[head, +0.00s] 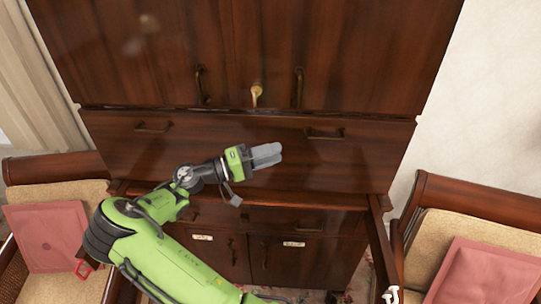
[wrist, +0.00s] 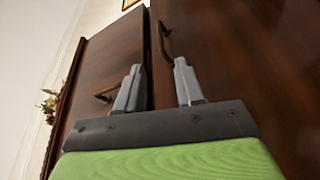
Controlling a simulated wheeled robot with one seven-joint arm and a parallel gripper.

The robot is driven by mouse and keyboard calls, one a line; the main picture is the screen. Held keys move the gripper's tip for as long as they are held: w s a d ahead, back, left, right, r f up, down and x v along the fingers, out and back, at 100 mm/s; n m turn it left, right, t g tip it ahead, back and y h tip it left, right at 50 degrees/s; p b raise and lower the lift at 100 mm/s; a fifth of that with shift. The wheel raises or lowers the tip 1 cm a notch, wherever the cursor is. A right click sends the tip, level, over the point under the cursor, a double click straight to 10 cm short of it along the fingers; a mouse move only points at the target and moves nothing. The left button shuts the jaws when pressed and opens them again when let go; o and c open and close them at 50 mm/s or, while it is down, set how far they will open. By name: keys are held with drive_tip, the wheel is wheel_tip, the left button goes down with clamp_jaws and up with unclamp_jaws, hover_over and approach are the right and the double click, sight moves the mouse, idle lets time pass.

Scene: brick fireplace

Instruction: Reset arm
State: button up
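My green arm reaches up from the bottom of the head view. My gripper (head: 267,155) is held in front of the wide upper drawer (head: 225,135) of a dark wooden cabinet (head: 330,50), with its grey fingers pointing right. In the wrist view my gripper (wrist: 157,80) has its two fingers apart with nothing between them, so it is open and empty. The cabinet doors and two curved handles show behind the fingers there. I cannot tell the exact gap between the fingers and the cabinet front.
A cushioned chair (head: 436,189) stands at the right and another chair (head: 45,167) at the left. A wooden ledge with side pieces juts below the drawer. Door handles (head: 299,88) and a brass-coloured fitting (head: 256,93) stick out above. Pale wall shows at the right.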

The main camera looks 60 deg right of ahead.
idle(0.5)
drive_tip(key=s+a+f+n+t+y+b, duration=0.1)
drive_tip(key=s+a+f+n+t+y, duration=0.15)
drive_tip(key=a+f+t+y, duration=0.55)
drive_tip(key=s+a+r+n+t+y, duration=0.2)
drive_tip(key=a+t, duration=0.1)
drive_tip(key=a, duration=0.5)
drive_tip(key=s+a+r+n+t+y, duration=0.2)
drive_tip(key=a+r+n+t, duration=0.1)
drive_tip(key=a, duration=0.5)
drive_tip(key=s+a+r+n+t+y+b, duration=0.1)
drive_tip(key=s+a+r+n+t+y, duration=0.1)
drive_tip(key=a, duration=0.6)
drive_tip(key=shift+s+r+n+t+y, duration=0.25)
drive_tip(key=shift+r+n+t+y, duration=0.3)
drive_tip(key=shift+n+t, duration=0.25)
